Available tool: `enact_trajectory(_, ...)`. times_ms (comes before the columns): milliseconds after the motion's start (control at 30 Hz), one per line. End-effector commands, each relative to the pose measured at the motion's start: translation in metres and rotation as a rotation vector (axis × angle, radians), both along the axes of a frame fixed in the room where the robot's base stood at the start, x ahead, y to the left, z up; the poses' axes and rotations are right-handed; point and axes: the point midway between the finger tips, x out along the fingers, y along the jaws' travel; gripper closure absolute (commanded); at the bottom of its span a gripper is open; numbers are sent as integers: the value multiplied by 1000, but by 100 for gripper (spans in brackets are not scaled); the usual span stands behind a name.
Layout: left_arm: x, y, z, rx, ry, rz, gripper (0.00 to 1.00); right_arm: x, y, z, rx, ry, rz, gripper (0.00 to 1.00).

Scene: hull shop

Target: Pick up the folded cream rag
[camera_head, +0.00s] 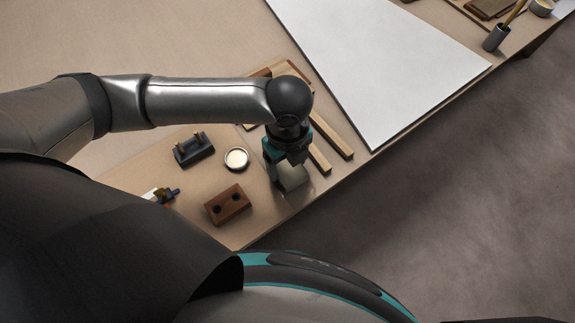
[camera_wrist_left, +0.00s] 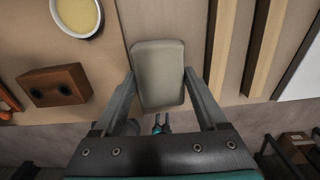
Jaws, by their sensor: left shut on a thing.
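The folded cream rag (camera_wrist_left: 158,66) shows in the left wrist view as a pale rounded block between the two fingers of my left gripper (camera_wrist_left: 158,82). The fingers touch its two sides near the front end. In the head view the rag (camera_head: 292,179) is partly hidden under my left gripper (camera_head: 289,162), close to the table's front edge. My left gripper points down and is shut on the rag. I cannot tell whether the rag still rests on the table. My right gripper is in neither view.
On the table (camera_head: 140,180), a brown block with two holes (camera_head: 228,204), a round tin (camera_head: 237,159) and a dark holder (camera_head: 194,150) lie left of the rag. Wooden strips (camera_head: 331,135) lie close on its right. A large white sheet (camera_head: 385,70) covers the table beyond.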

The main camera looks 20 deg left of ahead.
Motion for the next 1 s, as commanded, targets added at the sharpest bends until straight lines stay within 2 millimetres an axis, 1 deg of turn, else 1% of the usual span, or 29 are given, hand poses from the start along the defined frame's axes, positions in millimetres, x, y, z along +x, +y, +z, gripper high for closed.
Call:
enact_trajectory(33,0,0,0,0,0,0,56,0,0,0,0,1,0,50)
enact_trajectory(200,0,0,0,0,0,0,75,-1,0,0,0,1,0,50)
enact_trajectory(267,0,0,0,0,0,0,80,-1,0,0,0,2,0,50)
enact_trajectory(467,0,0,1,-1,-1,0,81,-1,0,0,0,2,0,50)
enact_trajectory(567,0,0,6,-1,-1,1,81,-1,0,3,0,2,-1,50)
enact_trajectory(667,1,0,21,-3,-2,0,81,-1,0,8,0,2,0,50)
enact_trajectory(767,1,0,44,-2,-4,-1,81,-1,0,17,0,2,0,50)
enact_trajectory(1000,2,0,115,-3,-5,0,81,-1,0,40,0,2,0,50)
